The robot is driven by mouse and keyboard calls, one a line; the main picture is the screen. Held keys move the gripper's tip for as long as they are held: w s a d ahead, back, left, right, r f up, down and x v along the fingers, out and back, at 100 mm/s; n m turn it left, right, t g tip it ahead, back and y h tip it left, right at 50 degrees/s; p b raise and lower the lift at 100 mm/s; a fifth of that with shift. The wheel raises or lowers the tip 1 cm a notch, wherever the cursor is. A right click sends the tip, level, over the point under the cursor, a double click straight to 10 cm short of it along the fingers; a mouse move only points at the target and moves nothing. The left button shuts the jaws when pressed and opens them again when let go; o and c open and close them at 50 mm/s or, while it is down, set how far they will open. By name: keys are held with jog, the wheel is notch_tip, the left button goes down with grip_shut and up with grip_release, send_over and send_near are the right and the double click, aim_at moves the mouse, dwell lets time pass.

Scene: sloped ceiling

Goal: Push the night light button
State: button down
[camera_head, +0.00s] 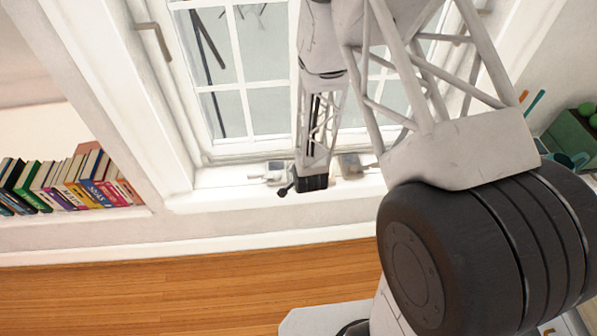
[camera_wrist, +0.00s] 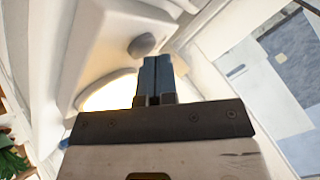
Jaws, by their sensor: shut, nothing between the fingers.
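In the wrist view, a pale night light fills the upper left, with a bright warm glow (camera_wrist: 108,92) low on its body. A grey oval button (camera_wrist: 142,45) shows on its pale face. My gripper (camera_wrist: 155,60) is shut and empty, its two dark fingers side by side. The fingertips appear just below and to the right of the button; I cannot tell whether they touch it. In the head view I cannot make out the night light or its button for sure, and my arm covers part of the windowsill.
In the head view, a white windowsill (camera_head: 220,198) runs under a paned window (camera_head: 228,112). A row of books (camera_head: 75,182) stands on the left shelf. A green box (camera_head: 572,135) is at the far right. The wooden surface (camera_head: 150,295) at lower left is clear.

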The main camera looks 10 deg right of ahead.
jog(key=shift+r, duration=0.4)
dwell(0.8)
jog(key=shift+r, duration=3)
jog(key=shift+r, duration=0.1)
jog(key=s+d+r+n+g, duration=0.25)
jog(key=s+r, duration=0.25)
jog(key=r, duration=0.8)
jog(key=s+d+r+n+g, duration=0.1)
jog(key=s+d+r, duration=0.25)
jog(key=r, duration=0.85)
jog(key=s+d+r+n+g, duration=0.1)
jog(key=s+d+r+n, duration=0.1)
jog(key=s+r, duration=0.6)
jog(key=s+d+r+n+g+h, duration=0.1)
jog(key=s+r, duration=0.6)
jog(key=s, duration=0.8)
jog(key=shift+s+d+r+n+g, duration=0.4)
jog(key=shift+d+n+g, duration=0.1)
jog(key=shift+n+g, duration=0.05)
